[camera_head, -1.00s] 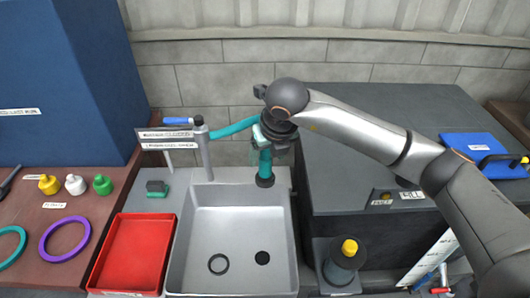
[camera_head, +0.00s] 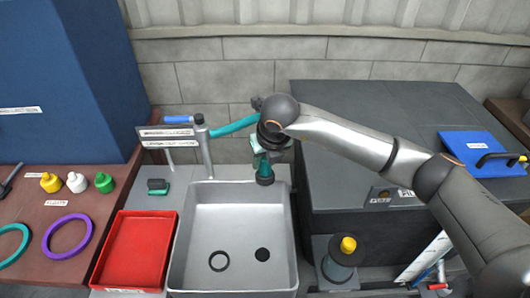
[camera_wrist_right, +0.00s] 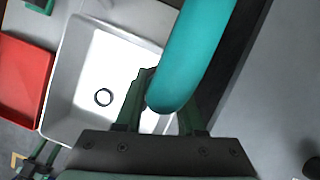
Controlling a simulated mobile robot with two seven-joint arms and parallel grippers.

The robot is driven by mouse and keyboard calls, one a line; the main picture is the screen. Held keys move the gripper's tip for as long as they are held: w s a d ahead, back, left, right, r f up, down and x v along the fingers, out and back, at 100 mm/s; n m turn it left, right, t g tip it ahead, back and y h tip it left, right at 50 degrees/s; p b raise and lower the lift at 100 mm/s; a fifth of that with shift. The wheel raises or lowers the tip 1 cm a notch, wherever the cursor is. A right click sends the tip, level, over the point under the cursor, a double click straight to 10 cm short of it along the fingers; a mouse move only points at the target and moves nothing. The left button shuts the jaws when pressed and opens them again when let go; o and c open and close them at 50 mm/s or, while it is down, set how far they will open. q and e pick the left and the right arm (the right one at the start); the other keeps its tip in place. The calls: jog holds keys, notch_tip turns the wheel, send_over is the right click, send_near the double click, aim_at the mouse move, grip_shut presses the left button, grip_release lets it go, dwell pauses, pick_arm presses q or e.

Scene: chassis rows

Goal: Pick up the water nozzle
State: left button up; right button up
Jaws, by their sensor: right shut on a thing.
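The water nozzle (camera_head: 265,172) is a teal piece with a black end, at the end of a teal hose (camera_head: 238,125), above the back right corner of the sink. It points down in the head view. My right gripper (camera_head: 264,146) is shut on it from above. In the right wrist view the teal hose (camera_wrist_right: 198,50) passes down between the two fingers of my right gripper (camera_wrist_right: 160,112), and hides part of the grip. I do not make out my left gripper in the head view.
The grey sink (camera_head: 187,245) lies below the nozzle, with a dark ring and a black drain in it. A tap post (camera_head: 204,150) stands left of the hose. A red tray (camera_head: 112,250) is left of the sink; a dark cabinet (camera_head: 345,150) is close on the right.

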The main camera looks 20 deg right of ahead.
grip_shut()
jog(key=shift+r, duration=0.1)
pick_arm(q)
jog(key=shift+f+b, duration=0.65)
jog(key=shift+f, duration=0.05)
pick_arm(e)
notch_tip(320, 180, up, 10)
jog(key=shift+f, duration=0.1)
